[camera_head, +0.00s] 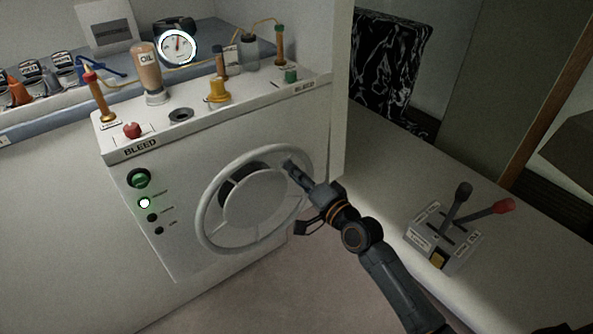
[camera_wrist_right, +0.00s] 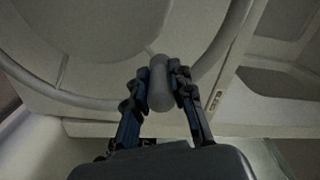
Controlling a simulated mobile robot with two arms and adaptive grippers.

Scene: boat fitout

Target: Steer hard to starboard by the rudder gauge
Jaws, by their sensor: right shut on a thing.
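The pale grey steering wheel (camera_head: 207,208) stands on the front of the white console. My right gripper (camera_head: 292,169) is at the upper right of its rim. In the right wrist view my right gripper (camera_wrist_right: 161,90) is shut on the grey knob (camera_wrist_right: 160,72) of the wheel, with a finger on each side. The wheel's rim (camera_wrist_right: 215,60) curves behind the knob there. The round white gauge (camera_head: 178,47) sits at the back above the console, and its red needle points roughly upward; its markings are too small to read. My left gripper is not in view.
The console top holds an oil bottle (camera_head: 147,74), a yellow bell-shaped piece (camera_head: 217,92), a red knob (camera_head: 132,130) and upright fittings with hoses. A lever box (camera_head: 443,238) stands at the right.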

